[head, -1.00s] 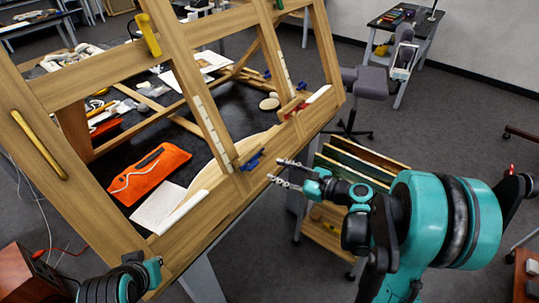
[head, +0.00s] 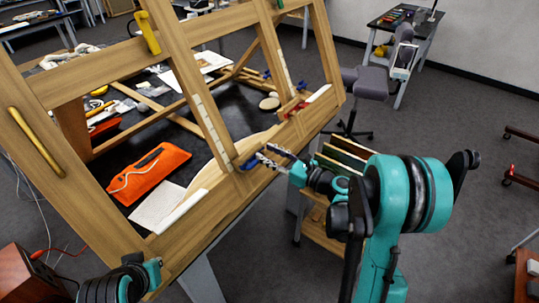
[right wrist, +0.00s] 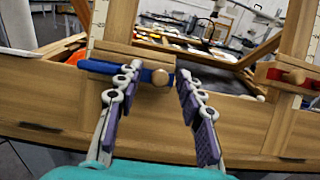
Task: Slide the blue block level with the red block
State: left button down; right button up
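The blue block (head: 250,161) sits at the foot of a wooden post on the easel-like frame, under a pale scale strip. In the right wrist view the blue block (right wrist: 104,68) is a bar with a round wooden knob (right wrist: 160,77) at its right end. The red block (head: 292,109) sits at the foot of the post further right; it also shows in the right wrist view (right wrist: 285,76), with its own knob. My right gripper (head: 265,153) is open, its fingers either side of the blue block's knob (right wrist: 157,76); contact cannot be told. My left fingers are out of sight.
The wooden frame (head: 95,212) leans over a black table holding an orange pouch (head: 152,172) and papers. A wooden rack (head: 322,228) stands below my right arm.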

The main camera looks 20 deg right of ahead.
grip_shut()
jog(key=r, duration=0.1)
jog(key=w+r+p, duration=0.1)
jog(key=a+r+p, duration=0.1)
jog(key=r, duration=0.1)
jog(key=shift+w, duration=0.15)
jog(key=shift+f, duration=0.1)
grip_release()
jog(key=shift+d, duration=0.1)
jog(key=v, duration=1.2)
